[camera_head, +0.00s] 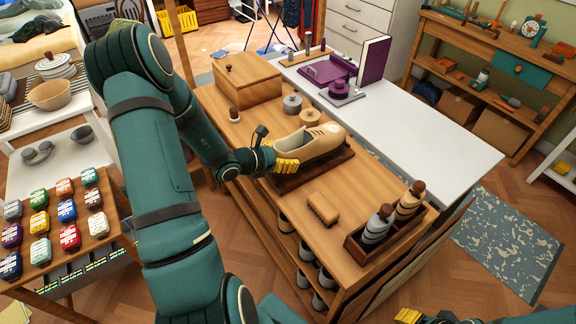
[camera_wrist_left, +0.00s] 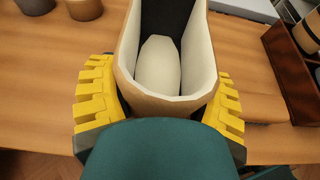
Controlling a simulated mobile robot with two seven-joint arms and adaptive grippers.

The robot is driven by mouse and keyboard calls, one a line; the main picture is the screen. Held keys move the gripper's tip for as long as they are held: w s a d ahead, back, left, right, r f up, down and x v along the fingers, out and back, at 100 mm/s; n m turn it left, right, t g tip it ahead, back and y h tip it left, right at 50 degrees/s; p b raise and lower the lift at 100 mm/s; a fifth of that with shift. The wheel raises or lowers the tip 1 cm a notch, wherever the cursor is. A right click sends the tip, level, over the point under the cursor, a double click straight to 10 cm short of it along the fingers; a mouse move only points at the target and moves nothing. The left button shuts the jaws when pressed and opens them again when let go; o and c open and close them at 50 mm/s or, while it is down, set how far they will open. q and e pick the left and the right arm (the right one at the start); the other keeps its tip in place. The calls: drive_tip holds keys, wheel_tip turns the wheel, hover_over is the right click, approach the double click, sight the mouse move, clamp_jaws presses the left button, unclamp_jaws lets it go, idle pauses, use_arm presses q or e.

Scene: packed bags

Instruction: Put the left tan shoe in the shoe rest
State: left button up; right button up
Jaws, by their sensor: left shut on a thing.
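The tan shoe (camera_head: 322,141) has a pale lining and points to the upper right in the head view. My left gripper (camera_head: 287,165) is shut on its heel end. In the left wrist view the yellow fingers of this gripper (camera_wrist_left: 165,78) press on both sides of the shoe's heel (camera_wrist_left: 160,103), with the opening facing the camera. The dark brown shoe rest (camera_head: 309,174) lies on the wooden bench directly under the shoe. I cannot tell whether the shoe touches it. My right gripper (camera_head: 408,315) shows only partly at the bottom edge; its jaw state is unclear.
On the bench (camera_head: 275,203) stand a wooden box (camera_head: 247,80), round tins (camera_head: 292,103), a brush (camera_head: 323,207) and a dark caddy (camera_head: 368,240) with bottles. A white table (camera_head: 425,133) adjoins behind. The bench in front of the rest is mostly clear.

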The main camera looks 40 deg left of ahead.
use_arm(q)
drive_tip(key=shift+f+b, duration=0.5)
drive_tip(key=shift+f, duration=1.4)
drive_tip(key=o, duration=1.3)
drive_tip(key=shift+f, duration=0.1)
drive_tip(key=shift+s+r, duration=0.2)
drive_tip(key=shift+s, duration=0.05)
drive_tip(key=p+v, duration=0.2)
drive_tip(key=v, duration=0.9)
drive_tip(key=shift+s, duration=0.2)
drive_tip(key=shift+a, duration=0.1)
